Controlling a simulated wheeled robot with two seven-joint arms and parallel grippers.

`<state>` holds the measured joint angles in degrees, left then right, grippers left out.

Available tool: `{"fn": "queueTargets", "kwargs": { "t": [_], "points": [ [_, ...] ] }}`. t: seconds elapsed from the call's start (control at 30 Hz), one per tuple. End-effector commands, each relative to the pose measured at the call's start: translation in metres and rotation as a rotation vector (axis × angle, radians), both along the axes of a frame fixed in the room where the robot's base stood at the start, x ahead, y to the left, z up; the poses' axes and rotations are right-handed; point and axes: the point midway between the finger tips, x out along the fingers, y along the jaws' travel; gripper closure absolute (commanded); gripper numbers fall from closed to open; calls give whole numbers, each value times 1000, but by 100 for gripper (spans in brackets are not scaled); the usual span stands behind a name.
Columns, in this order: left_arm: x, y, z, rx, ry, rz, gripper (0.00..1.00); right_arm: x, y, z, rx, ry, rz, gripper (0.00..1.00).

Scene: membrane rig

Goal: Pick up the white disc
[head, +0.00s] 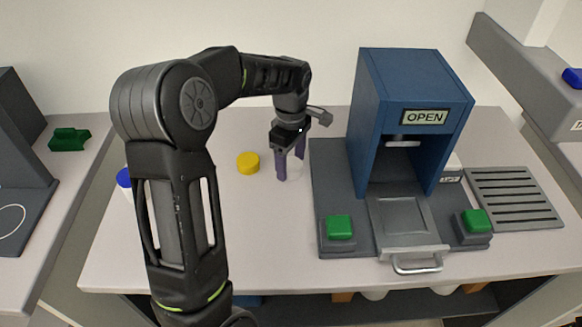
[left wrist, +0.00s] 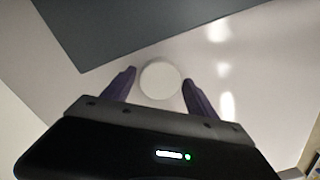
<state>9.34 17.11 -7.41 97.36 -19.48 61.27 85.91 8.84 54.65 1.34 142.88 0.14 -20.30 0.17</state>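The white disc (left wrist: 160,80) is round and pale and lies near the edge of a dark grey plate in the left wrist view. In the head view a whitish round shape (head: 294,169), partly hidden by the fingers, shows at the same place. My left gripper (head: 288,171) points down over it, with purple fingers apart. In the left wrist view the left gripper (left wrist: 158,88) has one finger on each side of the disc, with a gap showing on both sides. My right gripper is not in view.
A yellow disc (head: 248,163) lies left of the gripper. A blue press (head: 375,130) marked OPEN, with a handled drawer (head: 416,262) and green buttons (head: 339,227), stands to the right. A slotted grey rack (head: 515,197) is at far right. A blue-capped container (head: 124,178) is partly behind my arm.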

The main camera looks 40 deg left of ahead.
Motion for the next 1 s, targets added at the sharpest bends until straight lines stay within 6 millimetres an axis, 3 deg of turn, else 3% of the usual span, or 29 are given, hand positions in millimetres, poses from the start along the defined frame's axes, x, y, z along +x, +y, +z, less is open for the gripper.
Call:
{"fn": "queueTargets", "kwargs": {
  "t": [0.6,1.0],
  "points": [
    [0,0,0,0,0,0,85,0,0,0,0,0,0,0],
    [1,0,10,0,-2,0,86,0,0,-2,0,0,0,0]
  ]
}}
